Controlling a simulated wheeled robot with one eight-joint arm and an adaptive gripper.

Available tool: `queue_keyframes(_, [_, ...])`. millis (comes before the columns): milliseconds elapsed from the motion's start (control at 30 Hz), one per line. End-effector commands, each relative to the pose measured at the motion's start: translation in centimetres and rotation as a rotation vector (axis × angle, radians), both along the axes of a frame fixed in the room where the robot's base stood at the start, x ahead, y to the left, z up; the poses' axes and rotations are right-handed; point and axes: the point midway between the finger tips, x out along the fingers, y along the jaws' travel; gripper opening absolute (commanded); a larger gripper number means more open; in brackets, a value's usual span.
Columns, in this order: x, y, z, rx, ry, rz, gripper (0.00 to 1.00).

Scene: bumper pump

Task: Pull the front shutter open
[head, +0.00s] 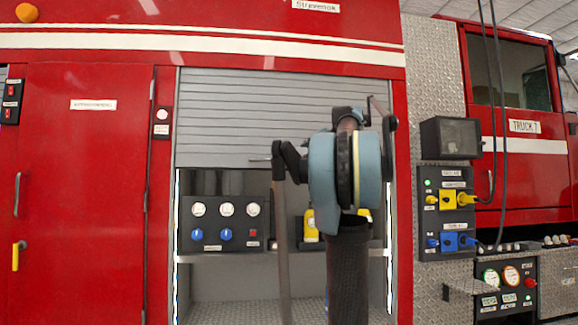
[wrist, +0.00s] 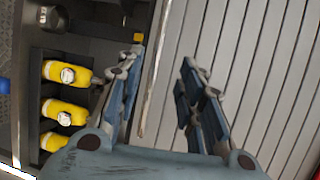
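The grey slatted front shutter (head: 225,115) covers the upper part of the bay in the red truck. Its bottom edge hangs partway up, with the compartment open below. In the wrist view the shutter's slats (wrist: 262,60) fill the right side, turned sideways. My gripper (wrist: 162,57) is open, its two blue-grey fingers apart. The shutter's bottom edge strip (wrist: 160,75) appears between them; I cannot tell whether they touch it. In the head view my arm hides the fingers and part of the edge.
Below the shutter are a gauge panel (head: 225,224) and yellow cylinders (wrist: 66,72). A red door (head: 85,180) is at left. At right are a valve panel (head: 445,212), a small screen (head: 450,138) and hanging black hoses (head: 497,110).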

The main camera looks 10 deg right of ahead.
Motion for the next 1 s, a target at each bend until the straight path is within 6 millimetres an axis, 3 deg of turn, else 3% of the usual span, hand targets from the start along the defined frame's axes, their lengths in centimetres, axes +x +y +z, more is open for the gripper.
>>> queue_keyframes(700, [11.3,5.0,-2.3,-0.003,0.001,0.005,0.35])
queue_keyframes(1000, [13.8,6.0,-2.8,-0.002,0.001,0.003,0.35])
